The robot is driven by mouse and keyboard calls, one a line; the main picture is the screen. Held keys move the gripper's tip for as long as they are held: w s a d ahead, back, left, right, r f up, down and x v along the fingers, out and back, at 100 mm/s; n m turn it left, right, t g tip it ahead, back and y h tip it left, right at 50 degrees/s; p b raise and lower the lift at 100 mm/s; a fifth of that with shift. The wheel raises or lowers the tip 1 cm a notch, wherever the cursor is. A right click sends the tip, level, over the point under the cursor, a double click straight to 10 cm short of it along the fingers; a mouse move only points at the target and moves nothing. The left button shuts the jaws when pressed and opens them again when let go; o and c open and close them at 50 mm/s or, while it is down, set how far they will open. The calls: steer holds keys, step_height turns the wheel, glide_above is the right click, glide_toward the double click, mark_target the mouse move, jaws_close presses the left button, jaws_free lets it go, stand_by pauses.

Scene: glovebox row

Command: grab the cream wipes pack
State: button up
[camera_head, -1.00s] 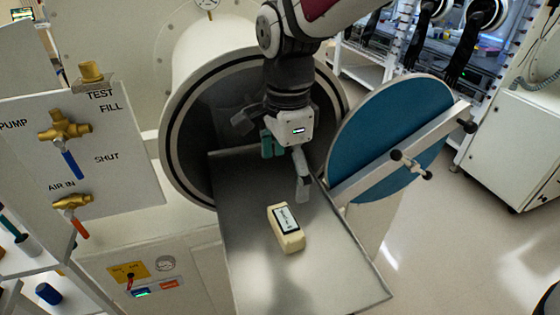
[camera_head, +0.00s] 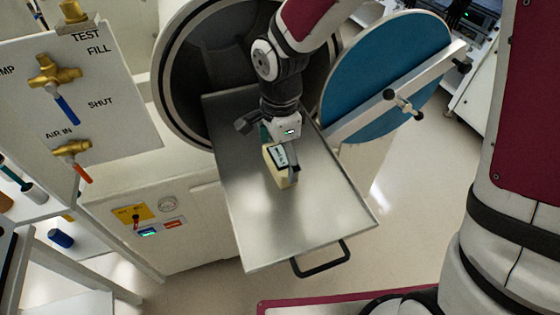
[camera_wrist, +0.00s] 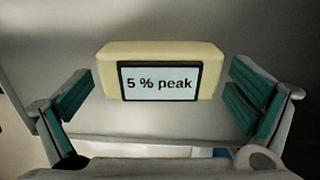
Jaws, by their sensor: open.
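The cream wipes pack (camera_head: 283,182) lies on the metal tray (camera_head: 255,232). In the wrist view the cream pack (camera_wrist: 160,50) shows a dark-framed pale label reading "5 % peak". My gripper (camera_head: 269,150) is open, just over the pack, and hides part of it in the head view. In the wrist view my gripper's (camera_wrist: 163,78) teal-padded fingers stand apart, one towards each side of the pack, with a gap on both sides. Neither finger visibly touches it.
The tray extends from the round chamber opening (camera_head: 183,85). The blue round door (camera_head: 375,60) stands open at the right. A valve panel (camera_head: 110,125) is at the left. The tray's near part is bare, with a black handle (camera_head: 322,262) at its front edge.

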steer(key=shift+f, duration=0.2)
steer(key=c, duration=1)
steer(key=shift+r, duration=0.1)
